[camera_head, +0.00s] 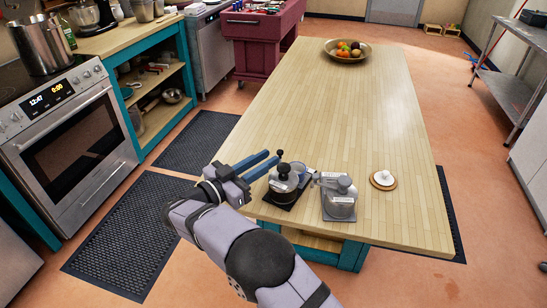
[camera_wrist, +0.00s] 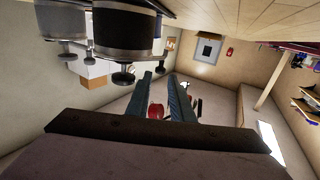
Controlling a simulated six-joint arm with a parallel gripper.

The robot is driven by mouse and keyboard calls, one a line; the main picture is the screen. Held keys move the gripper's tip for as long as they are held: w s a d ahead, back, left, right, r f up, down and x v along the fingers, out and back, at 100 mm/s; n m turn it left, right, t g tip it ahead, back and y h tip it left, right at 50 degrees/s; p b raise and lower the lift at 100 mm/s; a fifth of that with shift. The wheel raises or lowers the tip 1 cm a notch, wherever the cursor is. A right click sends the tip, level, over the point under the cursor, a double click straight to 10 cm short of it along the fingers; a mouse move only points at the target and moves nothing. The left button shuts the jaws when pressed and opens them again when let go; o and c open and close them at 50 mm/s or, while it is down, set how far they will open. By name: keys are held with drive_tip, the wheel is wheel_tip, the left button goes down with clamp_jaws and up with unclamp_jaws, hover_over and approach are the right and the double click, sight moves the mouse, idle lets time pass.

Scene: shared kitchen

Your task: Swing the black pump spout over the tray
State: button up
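A black-topped container (camera_head: 283,183) with a round black knob stands upright on a dark square base (camera_head: 283,199) near the table's front edge. It also shows upside down in the wrist view (camera_wrist: 125,32). A grey-lidded container (camera_head: 341,196) stands just right of it, with a grey arm between the two. Which part is the pump spout is too small to tell. I cannot single out a separate tray. My gripper (camera_head: 273,157) is open and empty, its blue fingers apart. In the head view the fingertips lie just left of the black knob; contact is unclear.
A white knobbed lid (camera_head: 383,178) sits on a wooden coaster to the right. A fruit bowl (camera_head: 347,50) stands at the table's far end. The middle of the wooden table (camera_head: 350,110) is clear. An oven (camera_head: 75,145) stands at left.

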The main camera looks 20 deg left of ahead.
drive_tip(key=shift+s+a, duration=0.35)
drive_tip(key=shift+s, duration=0.3)
drive_tip(key=shift+r, duration=0.2)
clamp_jaws()
drive_tip(key=s+a+r+n+t+y+p, duration=0.1)
drive_tip(key=s+r+n+y+p, duration=0.1)
drive_tip(key=s+r+p, duration=0.35)
drive_tip(key=s+a+r+n+t+y+p, duration=0.1)
drive_tip(key=s+a+r+n+y+p, duration=0.1)
drive_tip(key=r+p, duration=0.6)
drive_tip(key=s+d+f+n+y, duration=0.1)
drive_tip(key=f+n+y, duration=0.2)
drive_tip(key=n, duration=0.6)
drive_tip(key=s+d+f+n+g+y, duration=0.1)
drive_tip(key=s+d+f+n+y, duration=0.1)
drive_tip(key=f+n, duration=0.5)
drive_tip(key=n+b, duration=0.1)
drive_tip(key=n, duration=0.1)
drive_tip(key=shift+f+n+y, duration=0.3)
drive_tip(key=shift+f+y, duration=0.1)
